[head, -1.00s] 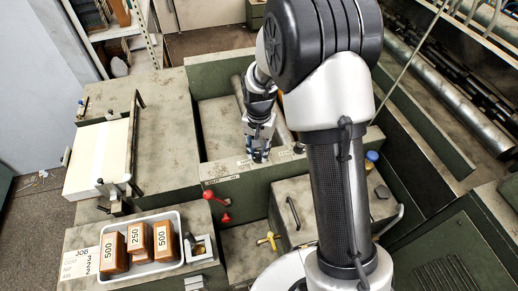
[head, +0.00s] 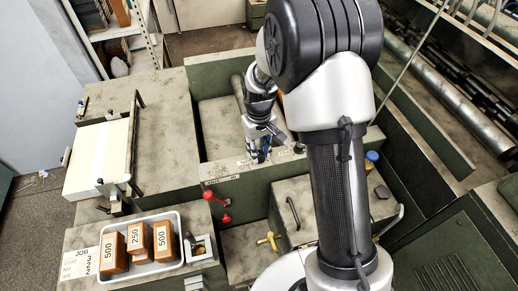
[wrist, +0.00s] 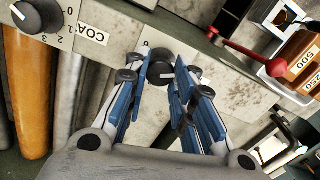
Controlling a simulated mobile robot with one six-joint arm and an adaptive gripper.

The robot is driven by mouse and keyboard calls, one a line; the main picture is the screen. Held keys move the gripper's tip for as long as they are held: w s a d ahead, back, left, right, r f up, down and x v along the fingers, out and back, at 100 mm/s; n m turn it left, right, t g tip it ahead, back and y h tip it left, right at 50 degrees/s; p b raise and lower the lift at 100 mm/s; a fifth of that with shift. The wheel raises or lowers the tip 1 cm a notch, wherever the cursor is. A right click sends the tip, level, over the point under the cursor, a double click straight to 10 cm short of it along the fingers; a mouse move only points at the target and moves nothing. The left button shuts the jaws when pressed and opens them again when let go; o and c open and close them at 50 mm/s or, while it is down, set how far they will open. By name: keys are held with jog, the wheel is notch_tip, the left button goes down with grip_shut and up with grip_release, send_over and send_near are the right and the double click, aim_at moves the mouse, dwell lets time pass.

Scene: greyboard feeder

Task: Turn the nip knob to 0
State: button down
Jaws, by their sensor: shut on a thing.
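My gripper (wrist: 164,74) is shut on a black knob (wrist: 160,72) on the panel edge, with a blue pad on each side of it. A pale pointer mark shows on the knob, and a small scale mark stands just above it. The fingers hide most of its scale and its label, so I cannot read its setting. In the head view my gripper (head: 260,154) points down at the panel's top edge, and the knob is hidden. A second black knob (wrist: 38,14) with a white pointer and a numbered scale stands beside the "COA" label (wrist: 86,28).
A red-knobbed lever (head: 223,203) stands in front of the panel. A white tray (head: 182,262) with several numbered brown blocks sits at lower left, beside a job card (head: 77,264). A yellow handle (head: 269,240) lies to the right of the tray.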

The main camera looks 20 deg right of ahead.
jog(key=shift+n, duration=0.3)
dwell(0.4)
jog(key=c, duration=1.3)
grip_release()
jog(key=shift+c, duration=0.2)
notch_tip(320, 180, up, 12)
jog(key=shift+s+r, duration=0.1)
